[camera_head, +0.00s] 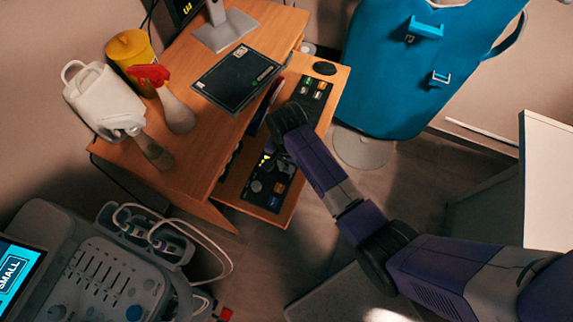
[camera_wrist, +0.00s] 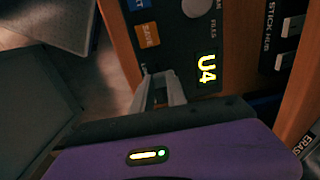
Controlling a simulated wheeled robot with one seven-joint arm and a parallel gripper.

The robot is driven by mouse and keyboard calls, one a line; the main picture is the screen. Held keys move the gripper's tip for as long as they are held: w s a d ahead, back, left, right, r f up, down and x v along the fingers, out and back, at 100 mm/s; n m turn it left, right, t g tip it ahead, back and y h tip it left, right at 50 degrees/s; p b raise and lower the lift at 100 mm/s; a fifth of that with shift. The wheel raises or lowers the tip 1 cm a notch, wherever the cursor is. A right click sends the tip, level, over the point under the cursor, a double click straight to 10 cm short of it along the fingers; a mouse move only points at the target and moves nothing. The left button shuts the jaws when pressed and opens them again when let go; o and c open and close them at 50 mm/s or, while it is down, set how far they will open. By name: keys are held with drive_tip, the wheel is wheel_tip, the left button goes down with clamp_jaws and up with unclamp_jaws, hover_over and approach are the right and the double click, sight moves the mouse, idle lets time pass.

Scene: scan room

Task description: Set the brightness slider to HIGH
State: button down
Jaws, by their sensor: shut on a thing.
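My gripper (camera_wrist: 160,92) is down at the dark control panel (camera_wrist: 188,48) on the desk's pull-out shelf. Its two pale fingers are shut on a small part, which I take to be the slider's knob. They hide that part and its setting. A lit yellow "U4" display (camera_wrist: 206,69) is just right of the fingers, with an orange button (camera_wrist: 147,35) and a round grey knob (camera_wrist: 196,7) above. In the head view the gripper (camera_head: 275,148) reaches over the panel (camera_head: 269,190) from the right. I cannot read any HIGH mark.
The wooden desk (camera_head: 190,183) holds a spray bottle (camera_head: 172,102), a white jug (camera_head: 98,97), a yellow tub (camera_head: 131,52) and a black pad (camera_head: 237,77). A "STICK HUB" box (camera_wrist: 284,35) is right of the panel. A grey console (camera_head: 95,270) stands lower left.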

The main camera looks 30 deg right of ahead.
drive_tip(key=w+d, duration=0.1)
drive_tip(key=d, duration=0.1)
drive_tip(key=w+d, duration=0.1)
drive_tip(key=shift+w+d+b, duration=0.35)
drive_tip(key=c, duration=1.3)
unclamp_jaws()
drive_tip(key=shift+r, duration=3.95)
